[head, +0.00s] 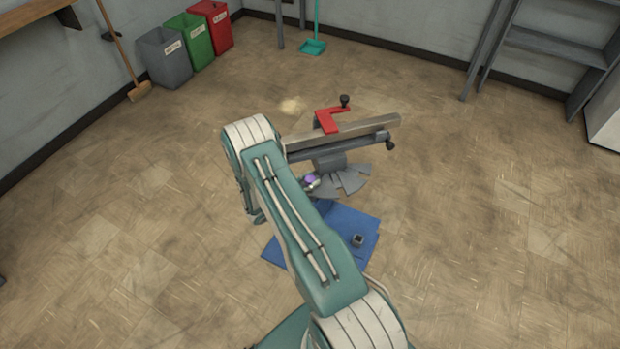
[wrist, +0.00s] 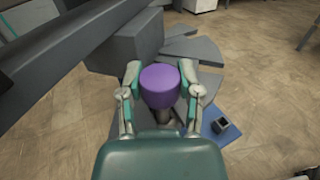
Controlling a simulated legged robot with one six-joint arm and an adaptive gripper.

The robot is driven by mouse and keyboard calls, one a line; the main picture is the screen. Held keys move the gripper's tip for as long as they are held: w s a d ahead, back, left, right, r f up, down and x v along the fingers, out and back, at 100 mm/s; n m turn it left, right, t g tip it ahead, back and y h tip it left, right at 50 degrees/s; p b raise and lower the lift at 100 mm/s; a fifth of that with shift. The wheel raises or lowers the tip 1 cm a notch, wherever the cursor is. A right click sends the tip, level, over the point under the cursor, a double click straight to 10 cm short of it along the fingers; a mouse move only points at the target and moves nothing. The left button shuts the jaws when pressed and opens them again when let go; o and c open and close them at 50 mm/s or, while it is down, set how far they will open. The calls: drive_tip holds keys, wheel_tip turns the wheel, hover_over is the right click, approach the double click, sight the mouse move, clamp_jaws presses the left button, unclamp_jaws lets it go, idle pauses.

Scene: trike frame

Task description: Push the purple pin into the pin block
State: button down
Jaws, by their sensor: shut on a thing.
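The purple pin (wrist: 160,86) shows its round purple head in the wrist view. My gripper (wrist: 161,92) is shut on it, with one finger on each side. In the head view the pin (head: 310,178) is a small purple spot beside my arm, close to the grey base pieces. A large grey block (wrist: 137,46) stands just beyond the gripper, under the long bar. A small dark block with an opening on top (head: 358,240) stands on the blue mat (head: 344,222). I cannot tell which is the pin block. The pin's lower end is mostly hidden.
A long grey bar (head: 352,132) with a red bracket (head: 328,121) and a dark knob lies across the fixture. Flat grey plates (head: 351,180) fan out on the floor below it. Bins and a broom stand far back left. The floor at right is clear.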

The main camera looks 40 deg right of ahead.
drive_tip(key=shift+f, duration=1)
drive_tip(key=shift+c, duration=1)
unclamp_jaws()
drive_tip(key=a, duration=1.2)
drive_tip(key=shift+w, duration=0.4)
drive_tip(key=shift+f, duration=0.1)
